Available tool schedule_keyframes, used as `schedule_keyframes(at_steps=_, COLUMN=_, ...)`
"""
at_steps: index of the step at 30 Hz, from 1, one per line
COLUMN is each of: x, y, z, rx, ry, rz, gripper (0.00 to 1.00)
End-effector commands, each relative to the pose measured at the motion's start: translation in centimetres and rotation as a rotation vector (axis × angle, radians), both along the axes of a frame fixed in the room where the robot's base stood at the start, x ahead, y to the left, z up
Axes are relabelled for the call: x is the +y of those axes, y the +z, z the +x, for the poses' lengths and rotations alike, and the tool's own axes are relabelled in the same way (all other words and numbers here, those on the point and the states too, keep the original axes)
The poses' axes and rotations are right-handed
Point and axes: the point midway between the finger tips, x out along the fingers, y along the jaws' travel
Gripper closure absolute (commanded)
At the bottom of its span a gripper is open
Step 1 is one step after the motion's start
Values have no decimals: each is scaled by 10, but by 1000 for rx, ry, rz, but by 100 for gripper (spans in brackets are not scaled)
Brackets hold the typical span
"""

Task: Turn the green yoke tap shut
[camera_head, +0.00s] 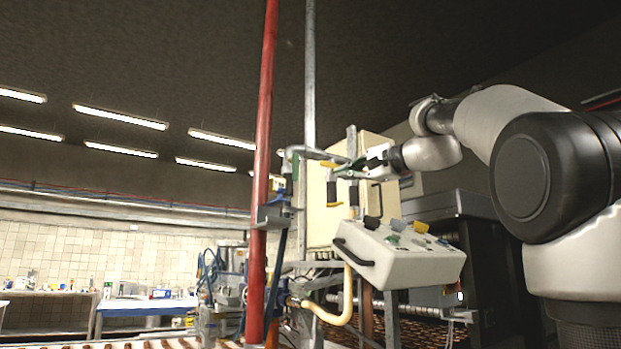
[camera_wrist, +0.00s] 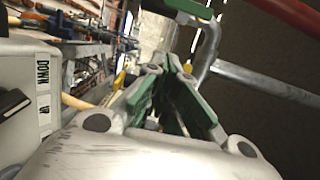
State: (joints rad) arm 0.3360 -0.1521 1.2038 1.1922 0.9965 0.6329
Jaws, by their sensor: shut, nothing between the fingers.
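A green tap handle (camera_wrist: 190,9) shows at the top of the wrist view, cut by the frame edge. It sits by a bent grey metal pipe (camera_wrist: 207,48). My gripper (camera_wrist: 166,66), with green inner finger faces, is below the handle in that picture, apart from it. It is shut and holds nothing. In the head view my gripper (camera_head: 354,166) reaches leftward in front of the cream cabinet, close to the pipework.
A cream control box (camera_head: 405,262) with black, green and yellow switches hangs below my gripper. A red pole (camera_head: 264,150) and a grey vertical pipe (camera_head: 310,80) stand to the left. The cream cabinet (camera_head: 320,215) is close behind. A dark machine (camera_head: 480,260) stands at right.

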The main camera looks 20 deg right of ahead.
Motion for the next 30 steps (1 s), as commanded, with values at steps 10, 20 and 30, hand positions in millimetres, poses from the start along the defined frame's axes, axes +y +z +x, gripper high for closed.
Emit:
schedule_keyframes(at_steps=10, x=41, y=-1, z=63, rx=1, ry=5, rz=-1, gripper=100)
schedule_keyframes(at_steps=20, x=76, y=0, z=52, rx=-1, ry=2, rz=-1, gripper=100)
schedule_keyframes(at_steps=30, x=78, y=0, z=51, rx=-1, ry=0, rz=-1, gripper=100)
